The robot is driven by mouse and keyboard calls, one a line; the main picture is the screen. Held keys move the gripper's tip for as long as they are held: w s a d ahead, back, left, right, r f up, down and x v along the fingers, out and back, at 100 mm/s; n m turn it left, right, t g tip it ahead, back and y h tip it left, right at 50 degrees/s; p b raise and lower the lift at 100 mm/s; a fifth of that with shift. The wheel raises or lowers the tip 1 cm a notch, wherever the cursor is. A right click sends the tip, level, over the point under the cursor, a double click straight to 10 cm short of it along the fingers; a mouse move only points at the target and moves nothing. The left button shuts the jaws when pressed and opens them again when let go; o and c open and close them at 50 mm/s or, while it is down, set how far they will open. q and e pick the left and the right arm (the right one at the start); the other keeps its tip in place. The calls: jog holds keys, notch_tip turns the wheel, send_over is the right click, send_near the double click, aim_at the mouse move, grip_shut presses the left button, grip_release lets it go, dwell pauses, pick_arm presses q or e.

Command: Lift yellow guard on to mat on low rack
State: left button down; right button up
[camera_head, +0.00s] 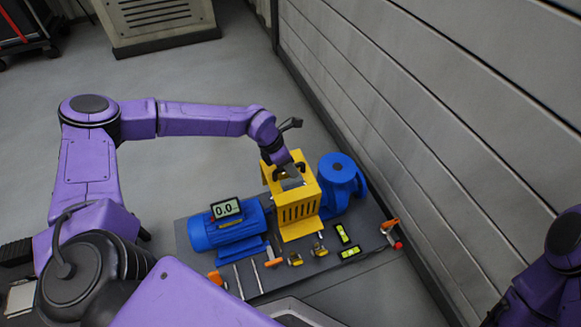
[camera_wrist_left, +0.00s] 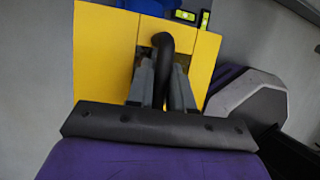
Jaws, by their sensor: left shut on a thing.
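The yellow guard (camera_head: 298,213) is a boxy cover with slots in its front face. In the head view it sits between the blue motor (camera_head: 228,228) and the blue pump (camera_head: 342,183) on a dark grey skid. My left gripper (camera_head: 289,176) is over its top. In the left wrist view the left gripper (camera_wrist_left: 162,85) is shut on the black handle (camera_wrist_left: 163,50) of the yellow guard (camera_wrist_left: 104,52). Whether the guard touches the skid I cannot tell. No mat or low rack is recognisable. My right arm shows at the lower right, without its fingers.
The dark skid (camera_head: 190,254) carries a 0.0 display (camera_head: 226,208), small green-yellow levels (camera_head: 349,252), and orange-handled tools (camera_head: 389,226) along its front. A panelled wall (camera_head: 430,110) rises close on the right. A beige cabinet (camera_head: 155,22) stands at the back. Grey floor is clear behind the arm.

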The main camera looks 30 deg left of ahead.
pick_arm(q)
jog(key=shift+r+p, duration=0.7)
jog(key=shift+r, duration=0.5)
jog(key=shift+r+p, duration=1.2)
jog(key=shift+r, duration=0.2)
jog(key=shift+f, duration=0.1)
